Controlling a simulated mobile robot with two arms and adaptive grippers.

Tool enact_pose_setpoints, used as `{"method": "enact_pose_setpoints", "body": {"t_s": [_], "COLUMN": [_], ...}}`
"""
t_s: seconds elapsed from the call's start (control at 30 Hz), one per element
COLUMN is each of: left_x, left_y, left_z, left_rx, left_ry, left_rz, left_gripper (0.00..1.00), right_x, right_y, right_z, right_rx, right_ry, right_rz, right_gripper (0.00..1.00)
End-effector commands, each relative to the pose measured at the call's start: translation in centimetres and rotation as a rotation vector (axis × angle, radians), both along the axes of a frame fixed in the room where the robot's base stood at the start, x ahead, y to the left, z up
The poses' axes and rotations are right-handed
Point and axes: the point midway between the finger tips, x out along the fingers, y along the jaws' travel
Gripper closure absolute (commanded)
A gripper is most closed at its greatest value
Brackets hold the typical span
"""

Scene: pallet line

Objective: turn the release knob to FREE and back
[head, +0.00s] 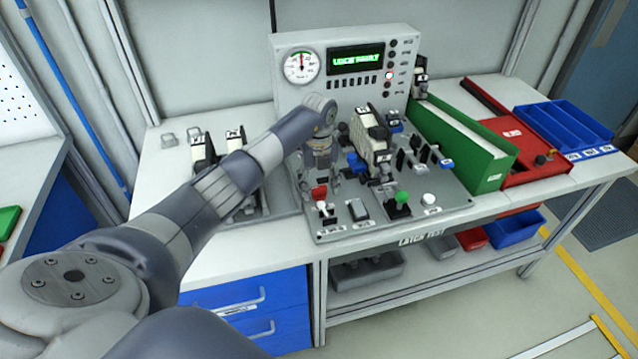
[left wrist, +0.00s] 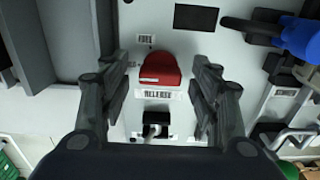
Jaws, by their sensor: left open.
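The red release knob (left wrist: 160,70) sits between my open left fingers in the left wrist view, with its RELEASE label (left wrist: 158,94) just below it. A small label (left wrist: 145,38) lies above the knob; I cannot read it surely. In the head view the knob (head: 319,191) shows partly below my left gripper (head: 320,177), which points down over the panel. The fingers stand apart on both sides of the knob, with visible gaps. Whether the fingertips reach down to its height is hard to tell. My right gripper is out of view.
A toggle switch (left wrist: 155,127) stands close below the knob. The grey test panel (head: 440,205) carries a clamped latch (head: 370,135), a green-topped lever (head: 401,201) and a white knob (head: 428,200). Behind rises a console (head: 290,97) with gauge and display.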

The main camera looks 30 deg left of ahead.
Motion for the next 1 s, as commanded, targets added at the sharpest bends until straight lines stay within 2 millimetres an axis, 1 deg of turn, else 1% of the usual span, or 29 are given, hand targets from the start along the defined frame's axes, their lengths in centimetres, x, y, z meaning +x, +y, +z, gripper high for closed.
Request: {"method": "enact_pose_setpoints", "body": {"t_s": [0.17,0.2,0.27,0.3,0.37,0.73,0.87,1.0], "left_x": [0.0,0.0,0.0,0.0,0.0,0.0,0.0,0.0], "left_y": [0.0,0.0,0.0,0.0,0.0,0.0,0.1,0.1], "left_z": [0.0,0.0,0.0,0.0,0.0,0.0,-0.1,-0.2], "left_rx": [-0.001,-0.001,-0.001,-0.001,-0.001,0.001,0.001,0.002], "left_ry": [-0.001,-0.001,-0.001,-0.001,-0.001,-0.001,-0.001,-0.002], "left_rz": [0.000,0.000,0.000,0.000,0.000,-0.032,-0.089,-0.184], "left_gripper": [0.43,0.52,0.66,0.75,0.88,0.87,0.87,0.87], "right_x": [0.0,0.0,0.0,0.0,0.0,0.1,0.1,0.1], "right_y": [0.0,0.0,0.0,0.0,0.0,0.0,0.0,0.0], "right_z": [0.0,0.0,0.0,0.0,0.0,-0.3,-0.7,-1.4], "right_rx": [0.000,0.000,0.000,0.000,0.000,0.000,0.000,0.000], "right_ry": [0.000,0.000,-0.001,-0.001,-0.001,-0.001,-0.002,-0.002], "right_rz": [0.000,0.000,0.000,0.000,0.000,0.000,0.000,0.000], "right_gripper": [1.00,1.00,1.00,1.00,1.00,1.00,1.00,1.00]}}
